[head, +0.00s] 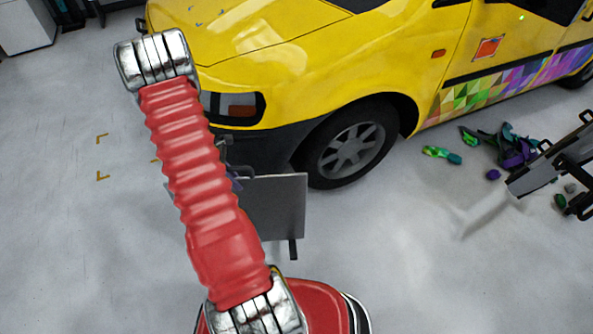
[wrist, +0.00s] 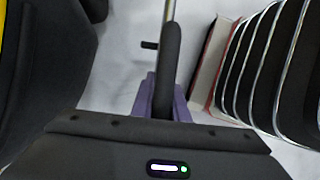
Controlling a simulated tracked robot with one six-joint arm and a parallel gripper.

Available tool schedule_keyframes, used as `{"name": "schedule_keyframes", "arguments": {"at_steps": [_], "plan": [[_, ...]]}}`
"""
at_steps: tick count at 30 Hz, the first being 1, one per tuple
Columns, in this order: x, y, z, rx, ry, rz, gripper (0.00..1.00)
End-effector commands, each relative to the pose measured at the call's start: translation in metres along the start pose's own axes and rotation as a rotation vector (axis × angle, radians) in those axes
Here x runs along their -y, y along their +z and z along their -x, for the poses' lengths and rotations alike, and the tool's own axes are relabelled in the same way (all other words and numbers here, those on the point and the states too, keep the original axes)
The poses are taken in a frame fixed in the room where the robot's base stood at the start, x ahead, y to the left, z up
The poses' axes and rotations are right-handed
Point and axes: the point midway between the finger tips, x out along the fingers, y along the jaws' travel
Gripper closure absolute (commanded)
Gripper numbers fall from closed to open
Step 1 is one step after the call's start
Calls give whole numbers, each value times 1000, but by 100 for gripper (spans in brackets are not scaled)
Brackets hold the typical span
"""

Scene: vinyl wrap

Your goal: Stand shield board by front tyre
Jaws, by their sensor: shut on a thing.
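The grey shield board (head: 285,205) stands roughly upright in front of the yellow van, left of and nearer than the front tyre (head: 350,150). A dark foot (head: 293,250) shows under its lower edge, and my red arm hides its left part. In the wrist view my gripper (wrist: 165,98), with purple fingers, is shut on the board's black rounded top edge or handle (wrist: 172,65). The board shows nearly edge-on there, with a small dark foot (wrist: 150,45) beside it. In the head view the gripper is mostly behind my arm. I cannot tell whether the foot touches the floor.
The yellow van (head: 300,50) fills the back, its dark bumper (head: 265,150) close behind the board. Colourful scraps (head: 515,148) lie on the floor at right, near a dark metal frame (head: 560,160). Floor between the board and the scraps is clear.

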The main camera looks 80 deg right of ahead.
Motion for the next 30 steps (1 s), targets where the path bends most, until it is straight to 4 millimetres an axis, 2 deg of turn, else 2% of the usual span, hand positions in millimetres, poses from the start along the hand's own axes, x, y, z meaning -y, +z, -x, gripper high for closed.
{"name": "schedule_keyframes", "arguments": {"at_steps": [1,6,14,23,30], "plan": [[-2,-13,14,-1,3,-6,100],[3,-49,51,-2,-11,-39,100],[23,-104,107,-2,-31,-84,100],[64,-164,168,-2,-49,-127,100],[106,-206,215,-3,-61,-152,100]]}}
